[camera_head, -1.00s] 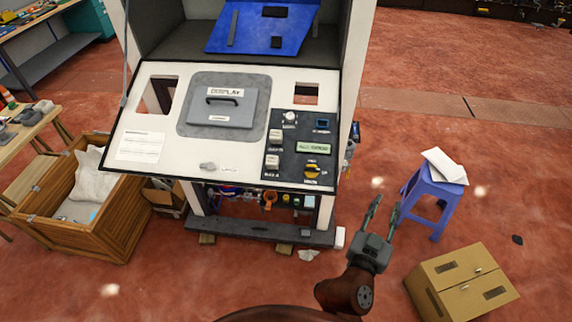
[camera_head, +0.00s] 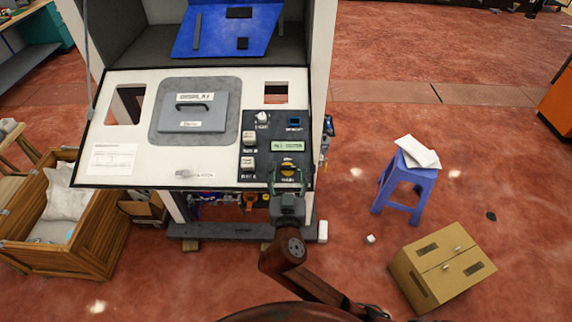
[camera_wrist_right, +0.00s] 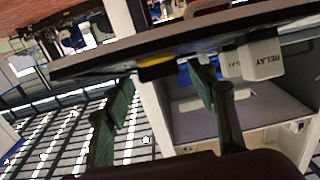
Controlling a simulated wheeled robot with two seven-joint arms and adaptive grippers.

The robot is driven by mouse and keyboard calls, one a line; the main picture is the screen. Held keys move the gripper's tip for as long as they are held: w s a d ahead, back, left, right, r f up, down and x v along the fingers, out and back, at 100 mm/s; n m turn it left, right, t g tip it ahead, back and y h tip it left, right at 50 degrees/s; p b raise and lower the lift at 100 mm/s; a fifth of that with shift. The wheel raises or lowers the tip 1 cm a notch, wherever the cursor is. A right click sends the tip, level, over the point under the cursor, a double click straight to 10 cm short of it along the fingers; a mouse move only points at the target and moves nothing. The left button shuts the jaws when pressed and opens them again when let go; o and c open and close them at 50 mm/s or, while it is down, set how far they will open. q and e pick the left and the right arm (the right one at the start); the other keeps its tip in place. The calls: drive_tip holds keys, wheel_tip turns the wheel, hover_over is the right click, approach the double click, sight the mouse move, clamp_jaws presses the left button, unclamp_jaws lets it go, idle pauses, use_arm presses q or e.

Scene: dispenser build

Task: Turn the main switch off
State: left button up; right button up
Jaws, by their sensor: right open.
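The main switch is a yellow rotary knob (camera_head: 288,169) at the lower right of the dark control panel (camera_head: 262,132). My right gripper (camera_head: 287,180) is open, with its fingers spread on either side of the knob's lower part in the head view. In the right wrist view the yellow knob (camera_wrist_right: 157,68) lies beyond and between the open green fingertips (camera_wrist_right: 162,80). Nothing is held, and I cannot tell whether a finger touches the knob. The knob's exact pointing is too small to read. My left gripper is not in view.
White labelled blocks, one marked relay (camera_wrist_right: 262,58), sit close to the knob. The sloping console face (camera_head: 135,80) carries a grey display lid (camera_head: 192,112). A blue stool (camera_head: 405,185) and a cardboard box (camera_head: 440,268) stand on the floor to the right.

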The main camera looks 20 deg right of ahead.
drive_tip(key=shift+x, duration=0.8)
drive_tip(key=shift+w, duration=0.15)
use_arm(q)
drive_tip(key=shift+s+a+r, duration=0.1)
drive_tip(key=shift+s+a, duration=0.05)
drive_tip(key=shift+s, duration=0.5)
use_arm(e)
drive_tip(key=c, duration=1.2)
